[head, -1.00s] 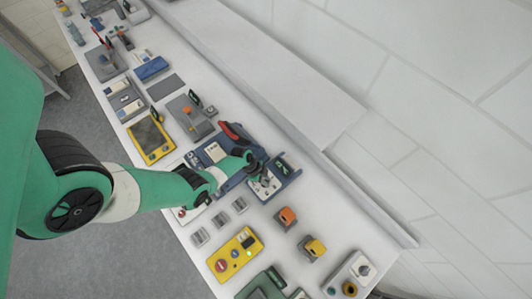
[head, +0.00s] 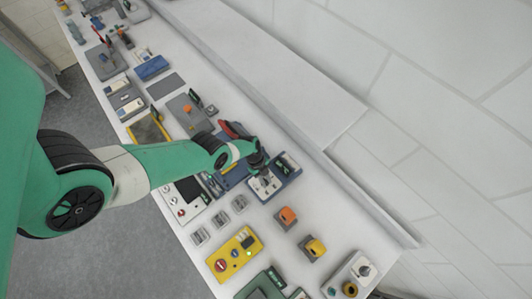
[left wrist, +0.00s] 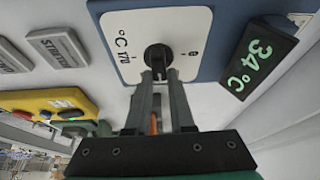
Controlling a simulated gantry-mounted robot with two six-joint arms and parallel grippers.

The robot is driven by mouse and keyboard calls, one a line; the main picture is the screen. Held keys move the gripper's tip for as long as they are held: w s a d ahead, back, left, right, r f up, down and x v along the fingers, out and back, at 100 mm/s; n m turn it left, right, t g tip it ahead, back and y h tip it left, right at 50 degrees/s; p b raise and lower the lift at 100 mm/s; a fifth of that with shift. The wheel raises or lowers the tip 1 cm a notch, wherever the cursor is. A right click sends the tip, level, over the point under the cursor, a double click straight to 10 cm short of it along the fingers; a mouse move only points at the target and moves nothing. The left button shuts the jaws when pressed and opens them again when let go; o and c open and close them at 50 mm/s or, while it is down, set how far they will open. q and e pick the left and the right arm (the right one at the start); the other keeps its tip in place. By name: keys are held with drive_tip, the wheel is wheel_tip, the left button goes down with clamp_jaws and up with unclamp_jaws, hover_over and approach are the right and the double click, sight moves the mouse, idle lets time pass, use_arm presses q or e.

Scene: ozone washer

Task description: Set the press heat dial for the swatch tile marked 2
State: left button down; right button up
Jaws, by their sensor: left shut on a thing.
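The press's heat dial (left wrist: 158,57) is a dark round knob on a white panel (left wrist: 190,22) with a °C scale. My left gripper (left wrist: 160,76) is shut on this knob; the same gripper (head: 263,172) shows over the white panel in the head view. A dark display (left wrist: 256,58) beside the dial reads 34 °C in green. Small grey swatch tiles (head: 239,203) lie in a row in front of the press. Two labelled tiles show in the left wrist view (left wrist: 58,47), but I cannot make out which is marked 2. My right gripper is not in view.
A yellow control box (head: 235,255) and orange (head: 287,216) and yellow-topped (head: 313,248) devices stand close by. A red press handle (head: 232,129) is behind the gripper. A wall ledge (head: 370,190) runs along the back. Small bare patches of white table lie between devices.

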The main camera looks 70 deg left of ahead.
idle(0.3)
use_arm(q)
drive_tip(key=c, duration=0.8)
unclamp_jaws()
